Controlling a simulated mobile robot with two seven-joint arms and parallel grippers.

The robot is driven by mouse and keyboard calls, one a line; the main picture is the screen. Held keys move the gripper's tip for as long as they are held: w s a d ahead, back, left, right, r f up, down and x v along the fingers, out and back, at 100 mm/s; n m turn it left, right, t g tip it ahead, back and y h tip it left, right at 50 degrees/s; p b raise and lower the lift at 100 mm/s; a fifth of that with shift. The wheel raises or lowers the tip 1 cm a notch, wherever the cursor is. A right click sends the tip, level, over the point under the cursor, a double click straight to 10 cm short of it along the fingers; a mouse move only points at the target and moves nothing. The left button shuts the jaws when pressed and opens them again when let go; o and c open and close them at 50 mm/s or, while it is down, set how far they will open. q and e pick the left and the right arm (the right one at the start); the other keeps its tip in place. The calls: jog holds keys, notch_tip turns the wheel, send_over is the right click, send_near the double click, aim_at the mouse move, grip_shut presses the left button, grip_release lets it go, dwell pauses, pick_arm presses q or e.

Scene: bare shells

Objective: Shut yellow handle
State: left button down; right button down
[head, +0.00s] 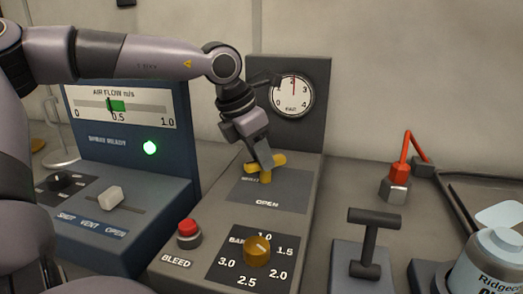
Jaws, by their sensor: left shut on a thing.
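The yellow handle (278,160) is a short bar on a post, on the grey panel below the round gauge. A dark plate with the label OPEN lies in front of it. My left gripper (262,160) reaches down from the upper left and is shut on the yellow handle. The fingers cover part of the handle and part of the label behind it. My right gripper is not in view.
The round gauge (292,96) stands behind the handle. In front are a red BLEED button (189,233) and an amber knob (257,250). To the right are a red lever (404,160), a dark T-shaped handle (371,240) and a pale canister (493,265).

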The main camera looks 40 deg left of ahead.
pick_arm(q)
jog(key=m+p, duration=0.1)
jog(key=m+h+p, duration=0.1)
jog(key=m, duration=0.1)
jog(key=shift+w+a+r+m+g, duration=0.2)
jog(key=shift+m+g, duration=0.1)
jog(key=shift+g, duration=0.1)
jog(key=shift+m+h+p, duration=0.35)
jog(key=shift+m+h, duration=0.05)
jog(key=shift+m, duration=0.5)
jog(key=shift+a+f+m+g, duration=0.1)
jog(key=shift+m+g, duration=0.3)
jog(key=shift+m, duration=0.3)
jog(key=shift+w+m+h+p, duration=0.1)
jog(key=shift+m+h+p, duration=0.3)
jog(key=shift+m, duration=0.4)
jog(key=shift+g, duration=0.3)
jog(key=c, duration=1)
grip_release()
jog(key=shift+o, duration=0.2)
